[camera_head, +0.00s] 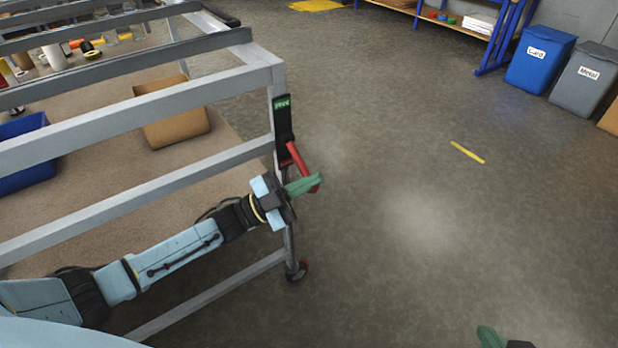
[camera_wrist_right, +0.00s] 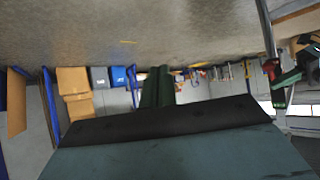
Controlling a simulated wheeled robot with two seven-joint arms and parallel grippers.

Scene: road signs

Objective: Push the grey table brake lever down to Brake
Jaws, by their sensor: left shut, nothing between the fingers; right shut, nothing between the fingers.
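The grey table frame (camera_head: 150,117) fills the left of the head view. A black plate (camera_head: 283,125) with a green "Free" label is on its corner post. A red lever (camera_head: 296,157) slopes down and right from this plate; the plate's lower part is hidden. My left gripper (camera_head: 306,185) is shut, its green fingers across the lever's lower end; I cannot tell whether they touch. The lever also shows in the right wrist view (camera_wrist_right: 270,68), beside the left gripper's green fingers (camera_wrist_right: 287,78). My right gripper (camera_wrist_right: 158,86) is shut and empty, away from the table.
A caster (camera_head: 297,271) is under the table corner. A cardboard box (camera_head: 172,112) and a blue bin (camera_head: 25,155) lie within the frame. Blue (camera_head: 541,59) and grey (camera_head: 584,78) bins stand at the back right. The floor right of the table is clear.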

